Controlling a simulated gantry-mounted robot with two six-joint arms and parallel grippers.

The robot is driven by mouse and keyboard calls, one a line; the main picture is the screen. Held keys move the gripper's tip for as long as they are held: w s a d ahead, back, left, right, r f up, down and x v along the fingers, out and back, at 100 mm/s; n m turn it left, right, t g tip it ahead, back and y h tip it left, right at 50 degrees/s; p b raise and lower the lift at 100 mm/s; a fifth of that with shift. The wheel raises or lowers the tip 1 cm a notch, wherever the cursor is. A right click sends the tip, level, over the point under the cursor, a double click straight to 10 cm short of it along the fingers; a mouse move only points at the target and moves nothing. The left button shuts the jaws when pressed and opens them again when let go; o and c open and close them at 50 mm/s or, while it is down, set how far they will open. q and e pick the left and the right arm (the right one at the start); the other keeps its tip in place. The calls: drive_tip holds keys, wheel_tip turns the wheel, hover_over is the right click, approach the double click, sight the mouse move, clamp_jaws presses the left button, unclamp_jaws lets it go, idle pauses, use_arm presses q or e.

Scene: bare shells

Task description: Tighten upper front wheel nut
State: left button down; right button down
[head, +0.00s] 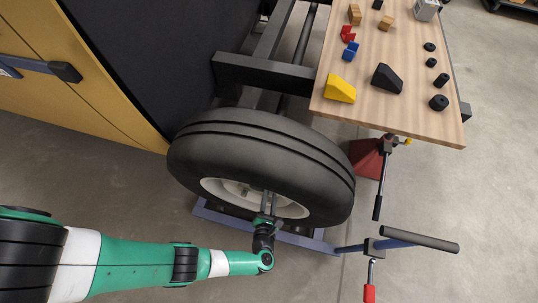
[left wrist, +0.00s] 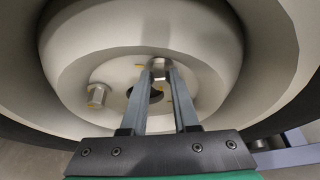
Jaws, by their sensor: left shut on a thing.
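The front wheel, a black tyre (head: 220,150) with a pale rim, stands upright in the head view. My left gripper (head: 269,203) reaches into the rim. In the left wrist view its two fingers (left wrist: 159,72) are shut on a metal wheel nut (left wrist: 160,64), one finger on each side, at the upper part of the hub face (left wrist: 130,78). A second nut (left wrist: 97,95) sits lower left on the hub, apart from the fingers. The dark centre hole is partly hidden by the fingers. My right gripper is not in view.
A wooden table (head: 420,60) with blocks and black discs stands at upper right. A blue floor frame (head: 212,216) lies under the wheel, with a dark-handled bar (head: 420,240) at its right. A yellow panel (head: 100,100) stands at left. Floor at lower right is mostly free.

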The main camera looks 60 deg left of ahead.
use_arm(q)
drive_tip(key=shift+w+d+f+m+y+b, duration=0.1)
drive_tip(key=shift+m+y+b, duration=0.4)
drive_tip(key=shift+m+b, duration=0.35)
drive_tip(key=shift+g, duration=0.3)
drive_tip(key=c, duration=0.7)
unclamp_jaws()
drive_tip(key=shift+o, duration=0.2)
drive_tip(key=p+v, duration=0.2)
drive_tip(key=v, duration=0.9)
drive_tip(key=shift+d, duration=0.3)
